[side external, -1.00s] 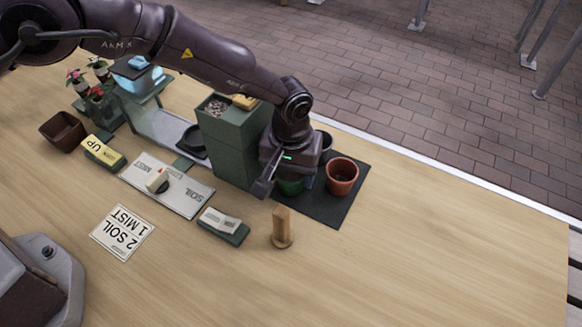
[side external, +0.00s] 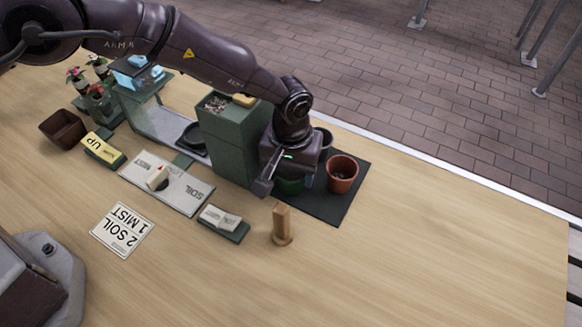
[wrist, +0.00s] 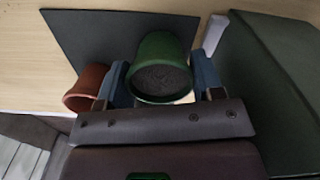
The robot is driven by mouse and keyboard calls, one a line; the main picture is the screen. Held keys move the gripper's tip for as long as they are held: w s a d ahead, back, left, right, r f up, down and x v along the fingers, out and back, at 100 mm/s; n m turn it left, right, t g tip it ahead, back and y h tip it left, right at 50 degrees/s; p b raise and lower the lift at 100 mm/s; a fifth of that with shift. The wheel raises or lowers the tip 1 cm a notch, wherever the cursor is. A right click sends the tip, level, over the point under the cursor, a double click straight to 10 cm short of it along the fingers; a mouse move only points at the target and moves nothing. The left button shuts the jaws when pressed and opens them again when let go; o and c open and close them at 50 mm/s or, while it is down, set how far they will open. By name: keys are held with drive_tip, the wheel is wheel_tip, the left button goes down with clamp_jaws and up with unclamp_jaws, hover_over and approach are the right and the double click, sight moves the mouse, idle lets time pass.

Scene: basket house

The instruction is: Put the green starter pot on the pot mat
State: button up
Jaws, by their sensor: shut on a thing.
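The green starter pot (side external: 290,187) is at the left side of the dark mat (side external: 322,211), partly hidden by my gripper (side external: 285,184) in the side view. In the wrist view the green pot (wrist: 163,72) shows a dark inside and sits between the two blue-grey fingers of my gripper (wrist: 161,80). The fingers are shut on its sides. I cannot tell whether its base touches the mat (wrist: 100,35). A black round dish (side external: 194,140) is on the low grey platform left of the green cabinet; I cannot tell which surface is the pot mat.
A terracotta pot (side external: 342,174) and a dark pot (side external: 324,141) stand close by on the mat. The tall green cabinet (side external: 228,145) is immediately left of my gripper. A wooden stamp-like block (side external: 282,226) stands in front. The table is clear to the right.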

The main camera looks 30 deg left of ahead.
drive_tip(key=o, duration=1.1)
drive_tip(key=shift+o, duration=0.3)
drive_tip(key=shift+a, duration=0.15)
drive_tip(key=shift+w+a+r, duration=0.1)
drive_tip(key=shift+w+r, duration=0.05)
drive_tip(key=shift+r, duration=2.45)
drive_tip(key=shift+r, duration=0.1)
drive_tip(key=shift+r, duration=1.35)
